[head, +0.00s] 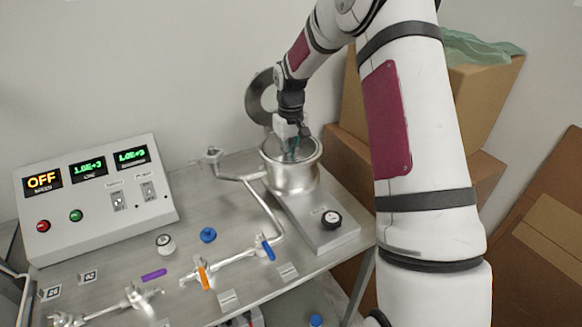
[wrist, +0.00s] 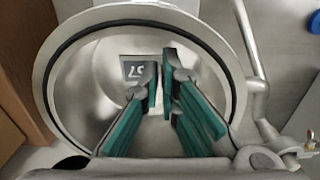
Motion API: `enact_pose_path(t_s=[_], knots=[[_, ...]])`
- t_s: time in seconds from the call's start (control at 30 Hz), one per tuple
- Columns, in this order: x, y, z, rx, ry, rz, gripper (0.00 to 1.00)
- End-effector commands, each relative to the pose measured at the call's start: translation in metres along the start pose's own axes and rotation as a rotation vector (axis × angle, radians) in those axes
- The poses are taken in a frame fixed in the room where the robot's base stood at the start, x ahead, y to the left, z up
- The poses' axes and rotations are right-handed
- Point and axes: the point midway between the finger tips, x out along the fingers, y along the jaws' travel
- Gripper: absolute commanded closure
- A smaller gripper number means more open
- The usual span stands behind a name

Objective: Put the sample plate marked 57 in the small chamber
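The sample plate marked 57 (wrist: 138,68) shows in the wrist view inside the round metal chamber (wrist: 232,88), its number upside down. The plate is a pale piece with a dark number label. My gripper (wrist: 160,88) reaches into the chamber, its green fingers close together, with a narrow pale strip of the plate between the tips. The fingers hide part of the plate, and whether it rests on the chamber floor is unclear. In the head view my gripper (head: 291,152) points down into the open top of the small chamber (head: 291,176); the plate is hidden there.
The round lid (head: 262,97) stands open behind the chamber. Plates marked 29 (head: 50,292) and 42 (head: 89,277) lie at the bench's front left. A control box (head: 95,198) stands left. Pipes with coloured valve handles cross the bench (head: 195,225). Cardboard boxes (head: 485,95) stand right.

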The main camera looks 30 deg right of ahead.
Motion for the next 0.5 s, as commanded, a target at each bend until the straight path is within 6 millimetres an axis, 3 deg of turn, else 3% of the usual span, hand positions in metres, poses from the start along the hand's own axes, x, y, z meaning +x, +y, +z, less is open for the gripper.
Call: enact_pose_path(t_s=[0.33, 0.5], knots=[[0.036, 0.0, 0.001, -0.001, -0.002, -0.001, 1.0], [0.04, 0.0, 0.0, -0.001, 0.001, 0.001, 1.0]])
